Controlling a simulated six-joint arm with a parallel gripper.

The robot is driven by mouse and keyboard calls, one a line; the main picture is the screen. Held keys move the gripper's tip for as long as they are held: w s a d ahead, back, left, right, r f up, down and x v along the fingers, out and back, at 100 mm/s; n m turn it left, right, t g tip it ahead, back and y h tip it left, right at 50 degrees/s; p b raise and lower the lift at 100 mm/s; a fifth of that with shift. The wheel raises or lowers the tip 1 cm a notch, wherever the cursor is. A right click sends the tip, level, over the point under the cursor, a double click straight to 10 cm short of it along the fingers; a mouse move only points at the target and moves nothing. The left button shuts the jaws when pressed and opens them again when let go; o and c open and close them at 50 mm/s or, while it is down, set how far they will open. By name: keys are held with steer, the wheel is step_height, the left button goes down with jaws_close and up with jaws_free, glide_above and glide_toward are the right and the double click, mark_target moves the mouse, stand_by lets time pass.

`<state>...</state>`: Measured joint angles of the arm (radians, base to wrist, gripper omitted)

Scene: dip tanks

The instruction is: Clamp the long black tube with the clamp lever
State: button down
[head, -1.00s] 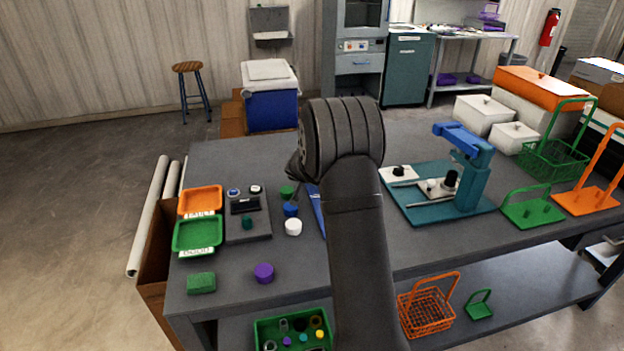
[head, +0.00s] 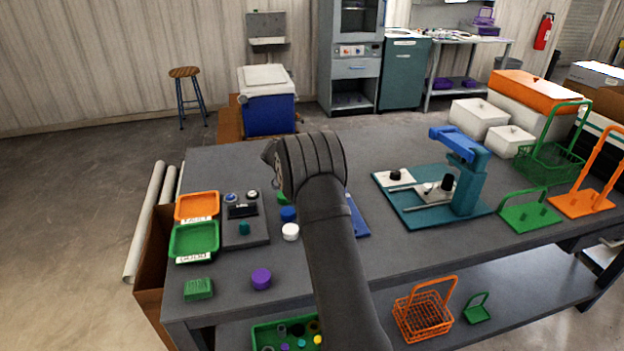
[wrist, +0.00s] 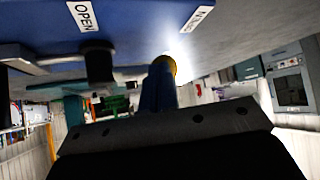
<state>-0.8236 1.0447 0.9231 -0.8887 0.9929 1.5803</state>
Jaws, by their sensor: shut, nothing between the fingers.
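A blue plate (head: 357,218) lies mid-table in the head view, mostly hidden by my arm. In the wrist view a blue surface (wrist: 40,38) fills the upper left, with white labels, one reading OPEN. A short dark upright part (wrist: 98,62) projects from it; I cannot tell whether it is the black tube or the clamp lever. My gripper (wrist: 166,70) is shut and empty in the wrist view, its blue fingers yellow-tipped, to the right of that dark part and apart from it in the picture. My arm hides it in the head view.
A teal press stand (head: 468,180) with black round parts stands right of my arm. Orange (head: 197,205) and green (head: 195,240) trays, a grey control box (head: 245,215), a white cap (head: 290,232) and a purple cap (head: 261,279) lie left. The front middle-left table is fairly clear.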

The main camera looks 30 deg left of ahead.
steer(key=w+m+h, duration=0.1)
steer(key=w+d+m+g+h, duration=0.1)
steer(key=m, duration=0.1)
steer(key=shift+w+d, duration=0.3)
steer(key=shift+w, duration=0.05)
steer(key=shift+w+d, duration=0.2)
stand_by(0.5)
steer(key=s+a, duration=0.1)
steer(key=s+a+r, duration=0.1)
steer(key=s+a, duration=0.1)
steer(key=shift+s+a+r, duration=0.1)
steer(key=shift+s+a, duration=0.05)
steer(key=shift+a, duration=0.15)
steer(key=w+a+v, duration=0.1)
steer(key=v, duration=0.8)
steer(key=shift+a+r, duration=0.15)
steer(key=x, duration=0.4)
steer(key=d+x, duration=0.1)
steer(key=x, duration=0.3)
steer(key=d+x, duration=0.1)
steer(key=x, duration=0.3)
steer(key=shift+s+d+r, duration=0.25)
steer(key=shift+s+r, duration=0.1)
steer(key=shift+r, duration=0.1)
steer(key=shift+w+d+f, duration=0.15)
steer(key=shift+w+d, duration=0.4)
steer(key=shift+d, duration=0.05)
